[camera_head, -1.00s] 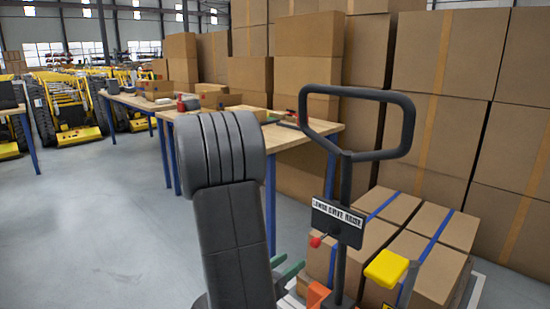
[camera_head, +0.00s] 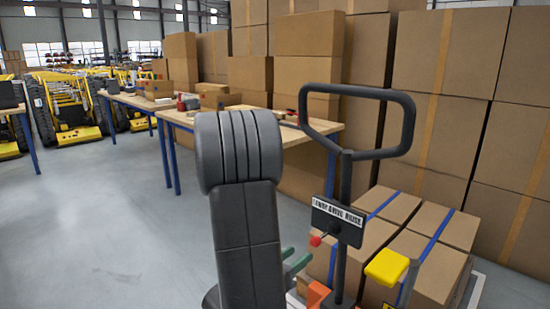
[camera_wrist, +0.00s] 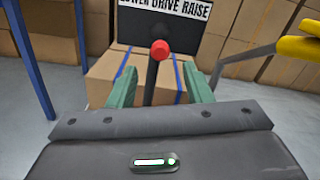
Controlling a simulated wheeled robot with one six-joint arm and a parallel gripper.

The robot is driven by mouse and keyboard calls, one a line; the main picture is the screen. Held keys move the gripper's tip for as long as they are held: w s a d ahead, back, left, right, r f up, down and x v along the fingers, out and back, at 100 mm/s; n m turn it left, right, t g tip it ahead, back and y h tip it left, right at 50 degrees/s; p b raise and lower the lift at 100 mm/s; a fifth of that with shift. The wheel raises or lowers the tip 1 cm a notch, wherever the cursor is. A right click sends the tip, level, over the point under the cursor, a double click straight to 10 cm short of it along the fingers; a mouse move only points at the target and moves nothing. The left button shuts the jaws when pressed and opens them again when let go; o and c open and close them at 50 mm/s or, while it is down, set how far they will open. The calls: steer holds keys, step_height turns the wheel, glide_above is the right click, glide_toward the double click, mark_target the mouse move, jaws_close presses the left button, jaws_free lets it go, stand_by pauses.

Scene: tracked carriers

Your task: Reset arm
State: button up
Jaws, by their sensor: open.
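My gripper (camera_wrist: 159,72) is open, its two green fingers apart in the wrist view. A black lever with a red knob (camera_wrist: 160,50) shows between the fingers in that view; I cannot tell whether it lies between them in depth. No finger visibly touches it. In the head view my green fingers (camera_head: 294,262) show low, just left of and below the red knob (camera_head: 315,241). My dark grey arm stands upright and hides part of the gripper. The knob sits by a sign (camera_head: 338,217) reading lower, drive, raise, on a pallet truck's post below its black loop handle (camera_head: 402,125).
Strapped cartons (camera_head: 432,250) stand behind the post. A yellow part (camera_head: 386,267) sticks up right of it. A wooden workbench (camera_head: 300,138) with blue legs stands behind my arm. Tall stacks of cartons (camera_head: 500,110) close the right. Open floor (camera_head: 100,230) lies to the left.

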mark_target(313, 245)
steer(key=b+x, duration=0.1)
steer(key=x, duration=0.7)
steer(key=shift+f, duration=0.1)
steer(key=shift+w+d, duration=0.15)
steer(key=shift+w, duration=0.1)
steer(key=shift+w+a+m+g+h+p, duration=0.25)
steer(key=shift+m+g+h, duration=0.15)
steer(key=shift+g, duration=0.1)
steer(key=shift+w+a+m+g+h+p, duration=0.15)
steer(key=shift+m+g+h+p, duration=0.1)
steer(key=shift+m+g+h, duration=0.2)
